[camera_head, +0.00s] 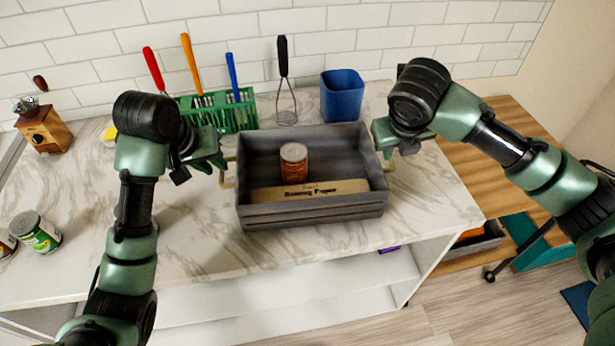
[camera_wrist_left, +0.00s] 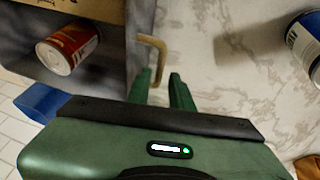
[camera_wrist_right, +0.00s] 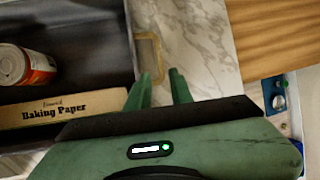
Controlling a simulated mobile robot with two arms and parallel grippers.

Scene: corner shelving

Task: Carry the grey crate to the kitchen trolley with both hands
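The grey crate (camera_head: 315,213) stands on the marble counter, with a red can (camera_head: 293,165) and a baking paper box (camera_head: 310,191) inside. It has a brass handle on each end. My left gripper (camera_head: 222,163) is at the left handle; its fingers (camera_wrist_left: 161,90) are apart, with the left handle (camera_wrist_left: 154,50) just ahead of them. My right gripper (camera_head: 387,150) is at the right handle; its fingers (camera_wrist_right: 158,88) are apart, with the right handle (camera_wrist_right: 148,48) just ahead. Neither gripper visibly grips a handle. The kitchen trolley (camera_head: 515,125) has a wooden top, right of the counter.
Behind the crate stand a green utensil rack (camera_head: 225,115), a whisk (camera_head: 285,100) and a blue cup (camera_head: 342,95). A coffee grinder (camera_head: 45,128) and a green can (camera_head: 36,232) are at left. Visible trolley top is clear. Floor (camera_head: 440,310) shows in front at right.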

